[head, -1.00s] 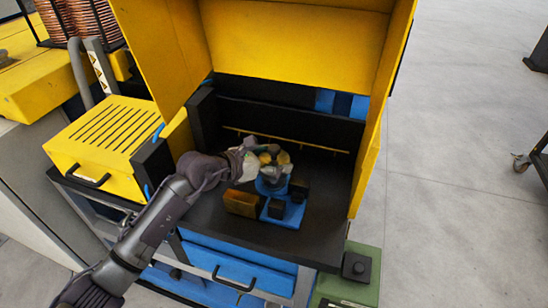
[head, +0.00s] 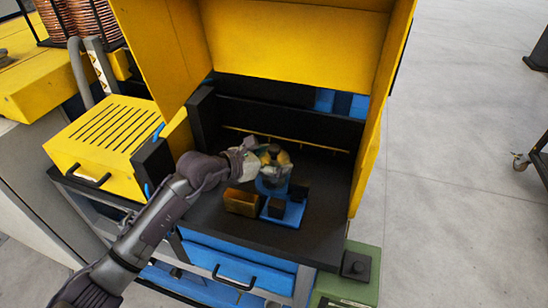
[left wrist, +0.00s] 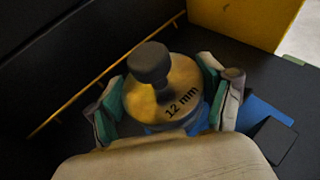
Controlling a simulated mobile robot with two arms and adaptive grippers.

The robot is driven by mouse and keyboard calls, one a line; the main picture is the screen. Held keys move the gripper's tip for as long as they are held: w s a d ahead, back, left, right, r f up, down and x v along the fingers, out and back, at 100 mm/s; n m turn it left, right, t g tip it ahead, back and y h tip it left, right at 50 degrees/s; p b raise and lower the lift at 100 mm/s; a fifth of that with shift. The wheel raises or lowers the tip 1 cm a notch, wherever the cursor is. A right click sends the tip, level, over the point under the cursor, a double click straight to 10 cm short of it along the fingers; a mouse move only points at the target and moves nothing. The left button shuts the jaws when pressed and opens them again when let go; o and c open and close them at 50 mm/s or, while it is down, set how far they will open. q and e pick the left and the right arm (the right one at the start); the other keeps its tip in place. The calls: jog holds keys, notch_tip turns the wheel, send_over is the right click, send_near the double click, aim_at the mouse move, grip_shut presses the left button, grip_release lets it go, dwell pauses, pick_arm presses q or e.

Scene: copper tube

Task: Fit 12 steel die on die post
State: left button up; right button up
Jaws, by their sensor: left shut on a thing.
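The 12 mm die (left wrist: 180,98) is a round, brassy-looking piece with "12 mm" in black on its top. A dark round knob (left wrist: 150,62) stands up at its middle; I cannot tell whether it belongs to the die or the post. My left gripper (left wrist: 163,105) is shut on the die, green pads on either side. In the head view, my left gripper (head: 268,164) is over the round blue part (head: 268,187) of the blue fixture (head: 293,215). The die (head: 282,158) is partly hidden there by the fingers. The seating underneath is hidden. My right gripper is not in view.
Dark blocks (head: 277,208) stand on the fixture, and a brown-orange block (head: 240,202) stands left of it. Yellow panels (head: 295,45) enclose the black worktop (head: 225,222) at the back and sides. A yellow slatted box (head: 108,135) is at the left.

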pick_arm(q)
jog(key=shift+r, duration=0.2)
dwell(0.6)
jog(key=shift+f+b, duration=1)
jog(key=shift+f, duration=0.35)
jog(key=shift+r+p, duration=0.2)
jog(key=shift+p, duration=0.1)
jog(key=shift+r+p, duration=0.55)
jog(key=shift+r, duration=0.2)
dwell(1.2)
jog(key=shift+f+b, duration=0.55)
jog(key=shift+f, duration=0.4)
